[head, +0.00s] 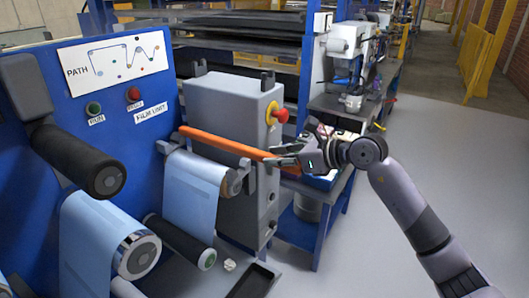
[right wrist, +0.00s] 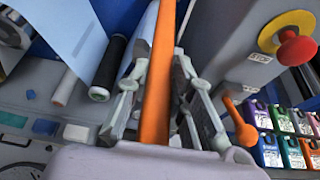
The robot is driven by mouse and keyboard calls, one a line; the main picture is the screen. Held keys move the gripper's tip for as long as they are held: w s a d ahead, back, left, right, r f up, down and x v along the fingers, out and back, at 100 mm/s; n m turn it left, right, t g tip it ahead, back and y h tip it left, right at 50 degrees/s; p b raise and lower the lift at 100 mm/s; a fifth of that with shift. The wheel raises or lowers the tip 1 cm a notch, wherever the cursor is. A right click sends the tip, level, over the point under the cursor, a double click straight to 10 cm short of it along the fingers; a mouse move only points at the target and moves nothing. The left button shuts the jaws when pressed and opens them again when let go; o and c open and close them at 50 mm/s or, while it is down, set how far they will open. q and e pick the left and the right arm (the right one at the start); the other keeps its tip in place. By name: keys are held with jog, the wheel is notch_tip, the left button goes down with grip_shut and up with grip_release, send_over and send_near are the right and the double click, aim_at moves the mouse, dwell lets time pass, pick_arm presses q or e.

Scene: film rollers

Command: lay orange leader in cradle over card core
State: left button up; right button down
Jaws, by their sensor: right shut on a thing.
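The orange leader (head: 222,143) is a long, thin orange rod. My right gripper (head: 283,158) is shut on it near its right end. In the right wrist view the leader (right wrist: 160,75) runs between the two fingers (right wrist: 155,95). Its free end reaches left, above the top of the blue film (head: 195,185), and it tilts down toward my gripper in the picture. Grey cradle-like brackets (head: 236,182) stand at the film's upper corner. I cannot make out the card core for certain. My left gripper is not in view.
A grey control box (head: 215,105) with a red stop knob (head: 280,115) stands behind the leader. Black rollers (head: 85,165) jut from the blue panel (head: 60,70) at left. A black tray (head: 253,280) lies below.

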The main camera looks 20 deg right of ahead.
aim_at(254, 154)
jog(key=shift+w+r, duration=0.1)
jog(key=shift+w, duration=0.3)
jog(key=shift+a, duration=0.1)
jog(key=shift+w+a, duration=0.1)
jog(key=shift+w+a+p, duration=0.35)
jog(key=shift+w+a, duration=0.15)
jog(key=shift+w, duration=0.05)
jog(key=x, duration=0.3)
jog(key=shift+w+a, duration=0.2)
jog(key=shift+w, duration=0.05)
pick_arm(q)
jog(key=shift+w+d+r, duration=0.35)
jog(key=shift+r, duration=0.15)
pick_arm(e)
jog(key=shift+w+a+f, duration=0.2)
jog(key=shift+w+a, duration=0.2)
jog(key=shift+w, duration=0.1)
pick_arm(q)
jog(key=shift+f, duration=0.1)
